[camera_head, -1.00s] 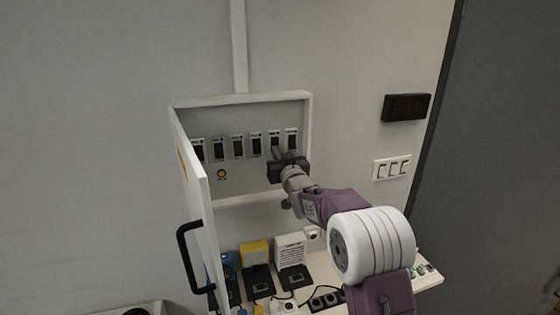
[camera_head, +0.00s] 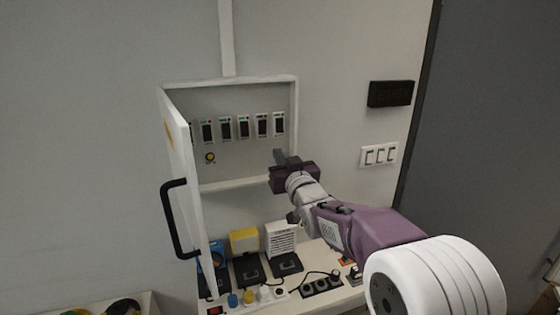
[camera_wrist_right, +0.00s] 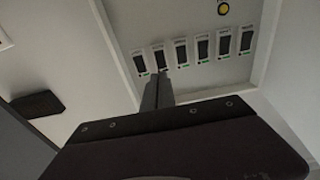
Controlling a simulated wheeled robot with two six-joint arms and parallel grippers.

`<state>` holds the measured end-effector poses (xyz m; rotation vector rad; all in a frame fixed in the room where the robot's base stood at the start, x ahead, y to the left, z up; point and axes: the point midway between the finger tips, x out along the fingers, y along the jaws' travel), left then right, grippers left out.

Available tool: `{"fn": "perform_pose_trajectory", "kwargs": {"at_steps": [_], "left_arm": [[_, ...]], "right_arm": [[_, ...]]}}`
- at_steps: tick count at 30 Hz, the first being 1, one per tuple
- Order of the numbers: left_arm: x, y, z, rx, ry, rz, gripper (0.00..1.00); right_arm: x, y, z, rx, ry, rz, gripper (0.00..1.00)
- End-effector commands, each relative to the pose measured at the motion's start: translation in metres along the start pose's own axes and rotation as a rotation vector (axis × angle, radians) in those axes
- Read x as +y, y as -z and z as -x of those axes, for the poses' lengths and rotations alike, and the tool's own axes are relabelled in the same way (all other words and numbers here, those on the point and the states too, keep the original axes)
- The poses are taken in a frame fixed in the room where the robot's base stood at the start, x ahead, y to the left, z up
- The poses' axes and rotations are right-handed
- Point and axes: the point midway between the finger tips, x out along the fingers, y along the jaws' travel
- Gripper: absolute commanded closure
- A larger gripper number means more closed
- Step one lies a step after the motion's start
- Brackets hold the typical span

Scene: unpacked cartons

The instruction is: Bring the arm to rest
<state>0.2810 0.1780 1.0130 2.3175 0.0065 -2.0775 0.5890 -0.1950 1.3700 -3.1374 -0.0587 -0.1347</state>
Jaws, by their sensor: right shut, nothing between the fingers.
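My right arm comes in from the lower right in the head view. Its gripper (camera_head: 281,156) is shut and empty, in front of the lower right part of an open wall cabinet (camera_head: 230,185). In the wrist view the shut fingers (camera_wrist_right: 158,88) point toward the row of black breakers (camera_wrist_right: 180,50), apart from them as far as I can tell. The breakers also show in the head view (camera_head: 243,127). My left gripper is not in view.
The cabinet door (camera_head: 185,185) with a black handle (camera_head: 174,220) stands open on the left. Below is a shelf (camera_head: 345,297) with chargers, plugs and a power strip (camera_head: 321,285). A wall switch (camera_head: 379,155) and a dark display (camera_head: 390,94) are at right. The wall at left is clear.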

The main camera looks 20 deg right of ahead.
Motion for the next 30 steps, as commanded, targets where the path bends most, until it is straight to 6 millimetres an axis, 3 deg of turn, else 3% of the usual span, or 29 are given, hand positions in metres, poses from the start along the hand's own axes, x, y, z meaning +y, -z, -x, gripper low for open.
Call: {"fn": "perform_pose_trajectory", "kwargs": {"at_steps": [7,9,11,14,15,17,18,21,24,27,30], "left_arm": [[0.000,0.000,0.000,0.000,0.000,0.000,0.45],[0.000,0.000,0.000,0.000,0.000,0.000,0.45],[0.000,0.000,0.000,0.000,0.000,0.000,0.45],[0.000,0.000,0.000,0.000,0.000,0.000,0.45],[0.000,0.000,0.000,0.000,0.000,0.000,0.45],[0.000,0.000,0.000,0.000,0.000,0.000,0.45],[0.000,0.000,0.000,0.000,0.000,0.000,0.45],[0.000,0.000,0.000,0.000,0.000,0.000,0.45],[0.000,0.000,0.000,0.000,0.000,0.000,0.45],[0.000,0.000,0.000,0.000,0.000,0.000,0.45],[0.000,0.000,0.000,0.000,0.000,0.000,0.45]], "right_arm": [[-0.001,0.000,0.000,-0.001,0.001,0.000,1.00],[-0.011,0.000,0.003,-0.003,0.019,-0.002,1.00],[-0.016,-0.026,0.012,-0.069,0.023,-0.015,1.00],[-0.019,-0.100,0.040,-0.300,0.006,-0.036,1.00],[-0.019,-0.134,0.058,-0.415,-0.004,-0.042,1.00],[-0.020,-0.181,0.090,-0.588,-0.016,-0.047,1.00],[-0.021,-0.211,0.115,-0.704,-0.024,-0.050,1.00],[-0.022,-0.270,0.184,-0.985,-0.039,-0.055,1.00],[-0.024,-0.307,0.252,-1.229,-0.048,-0.061,1.00],[-0.026,-0.324,0.302,-1.407,-0.049,-0.067,1.00],[-0.028,-0.329,0.330,-1.515,-0.044,-0.067,1.00]]}}
